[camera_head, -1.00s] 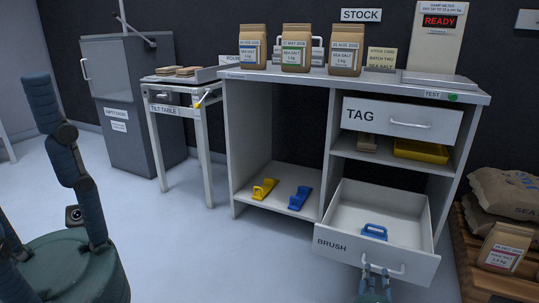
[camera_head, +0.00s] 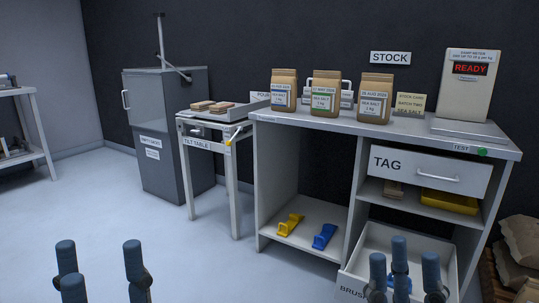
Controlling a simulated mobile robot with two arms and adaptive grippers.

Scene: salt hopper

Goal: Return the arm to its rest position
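My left gripper (camera_head: 99,254) is at the bottom left, its dark blue fingers pointing up and spread apart, with only floor showing between them. My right gripper (camera_head: 403,256) is at the bottom right, its fingers also up and spread, with nothing seen held. It appears in front of the pulled-out BRUSH drawer (camera_head: 371,240) and hides part of its front and handle. A blue item in the drawer is mostly hidden behind these fingers. Whether any finger touches the drawer cannot be told. Both palms are out of frame.
The bench (camera_head: 385,129) carries several salt bags and a damp meter (camera_head: 466,95) reading READY. The TAG drawer (camera_head: 430,170) is shut. A tilt table (camera_head: 205,144) and grey cabinet (camera_head: 165,105) stand left. Salt sacks (camera_head: 522,240) lie at right.

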